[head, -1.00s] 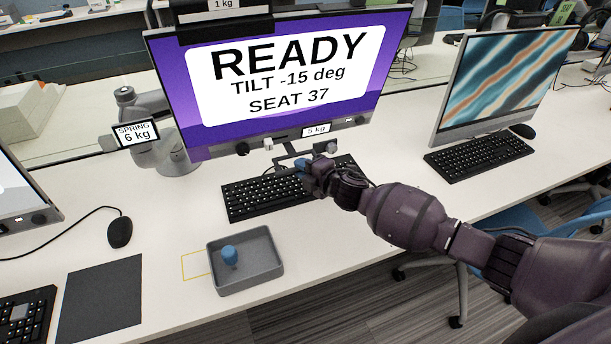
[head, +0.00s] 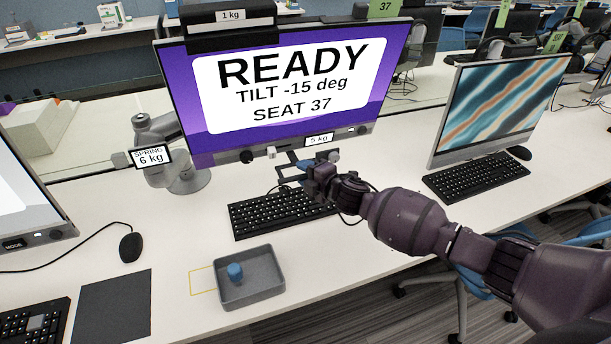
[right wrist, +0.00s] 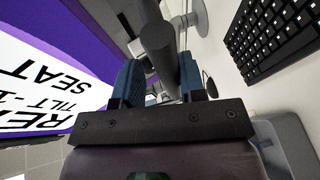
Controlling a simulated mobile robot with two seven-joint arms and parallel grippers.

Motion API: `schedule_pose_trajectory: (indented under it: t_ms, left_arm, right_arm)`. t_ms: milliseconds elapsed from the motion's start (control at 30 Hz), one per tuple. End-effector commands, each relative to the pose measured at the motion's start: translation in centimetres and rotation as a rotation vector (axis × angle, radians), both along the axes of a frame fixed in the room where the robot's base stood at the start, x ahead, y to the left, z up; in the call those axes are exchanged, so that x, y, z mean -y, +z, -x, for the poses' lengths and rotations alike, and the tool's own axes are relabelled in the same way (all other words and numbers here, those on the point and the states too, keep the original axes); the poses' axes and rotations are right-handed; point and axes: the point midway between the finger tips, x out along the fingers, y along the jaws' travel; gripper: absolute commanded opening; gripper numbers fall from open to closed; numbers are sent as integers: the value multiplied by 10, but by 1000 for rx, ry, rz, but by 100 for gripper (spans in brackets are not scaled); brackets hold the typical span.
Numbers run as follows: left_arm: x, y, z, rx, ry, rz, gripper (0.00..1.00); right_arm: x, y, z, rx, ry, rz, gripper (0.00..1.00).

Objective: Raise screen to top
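The screen (head: 203,140) reads "READY, TILT -15 deg, SEAT 37" on purple. It hangs on a grey jointed arm (head: 159,128) with a round base, and its lower edge is above the table. A dark handle (head: 289,157) sits under its lower edge. My right gripper (head: 312,173) is at this handle. In the right wrist view its blue fingers (right wrist: 160,85) stand on both sides of the dark grey bar of the handle (right wrist: 158,45) and seem shut on it. The exact contact is partly hidden. My left gripper is out of view.
A keyboard (head: 262,217) lies below the screen. A grey tray (head: 268,291) with a blue knob (head: 235,271) stands in front. A "SPRING 6 kg" label (head: 151,156) is on the arm. Another monitor (head: 495,95) stands at right. A "1 kg" bar (head: 270,22) tops the screen.

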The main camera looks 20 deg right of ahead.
Motion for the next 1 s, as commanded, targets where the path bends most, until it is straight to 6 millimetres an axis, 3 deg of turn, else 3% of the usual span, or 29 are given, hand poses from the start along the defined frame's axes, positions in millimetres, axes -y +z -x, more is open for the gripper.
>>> schedule_pose_trajectory:
  t_ms: [467,1000]
  left_arm:
    - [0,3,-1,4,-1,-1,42]
    - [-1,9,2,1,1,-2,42]
  right_arm:
    - [6,-1,12,-6,-1,2,41]
    - [42,14,88,-5,-2,2,41]
